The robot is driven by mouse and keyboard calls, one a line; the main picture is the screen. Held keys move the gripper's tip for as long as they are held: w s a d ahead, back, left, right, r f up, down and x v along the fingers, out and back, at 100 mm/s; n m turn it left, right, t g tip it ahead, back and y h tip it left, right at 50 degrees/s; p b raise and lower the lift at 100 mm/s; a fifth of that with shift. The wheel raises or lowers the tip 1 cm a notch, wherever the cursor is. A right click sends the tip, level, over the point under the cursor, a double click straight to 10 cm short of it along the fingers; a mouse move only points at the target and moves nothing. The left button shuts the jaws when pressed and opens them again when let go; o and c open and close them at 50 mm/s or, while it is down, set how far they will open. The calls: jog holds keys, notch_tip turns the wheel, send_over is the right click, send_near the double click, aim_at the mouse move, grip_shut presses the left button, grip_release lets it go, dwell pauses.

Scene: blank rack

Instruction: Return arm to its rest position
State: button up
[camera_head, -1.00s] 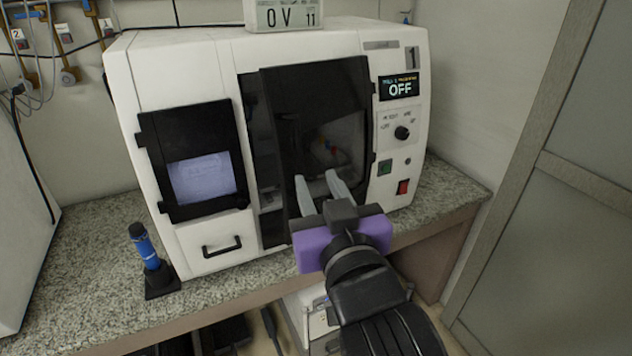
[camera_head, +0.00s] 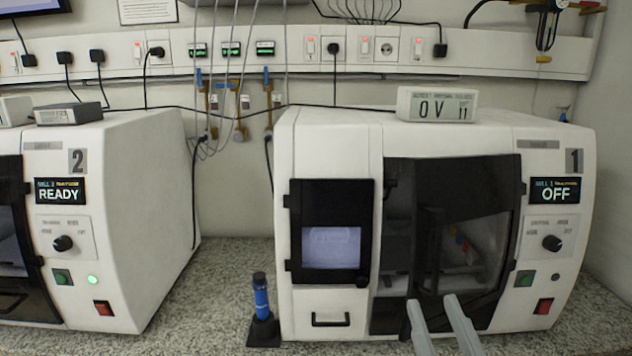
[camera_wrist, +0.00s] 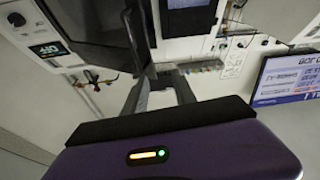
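My gripper (camera_head: 431,302) shows at the bottom of the head view, with only its two grey fingers in the picture. They are apart with nothing between them, in front of the lower part of the white machine marked 1 (camera_head: 330,140). The machine's dark door (camera_head: 465,180) has a see-through pane and looks ajar, with a gap at its left side. The wrist view also shows the two fingers (camera_wrist: 160,90) apart and empty, above my purple gripper body. Most of my arm is out of view, so its full pose is hidden.
Machine 2 (camera_head: 150,170), reading READY, stands at left. A blue tool in a black stand (camera_head: 262,310) is on the speckled counter (camera_head: 215,290) between the machines. A box marked OV 11 (camera_head: 437,104) sits on machine 1. Cables hang behind.

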jog(key=s+d+f+m+g, duration=0.1)
jog(key=s+d+f+g, duration=0.1)
jog(key=s+f, duration=0.9)
jog(key=s+d+f+g, duration=0.3)
jog(key=s+f, duration=0.9)
jog(key=s, duration=0.7)
jog(key=shift+s+d+m+g+h, duration=0.2)
jog(key=shift+m+g+h, duration=0.2)
jog(key=shift+g, duration=0.2)
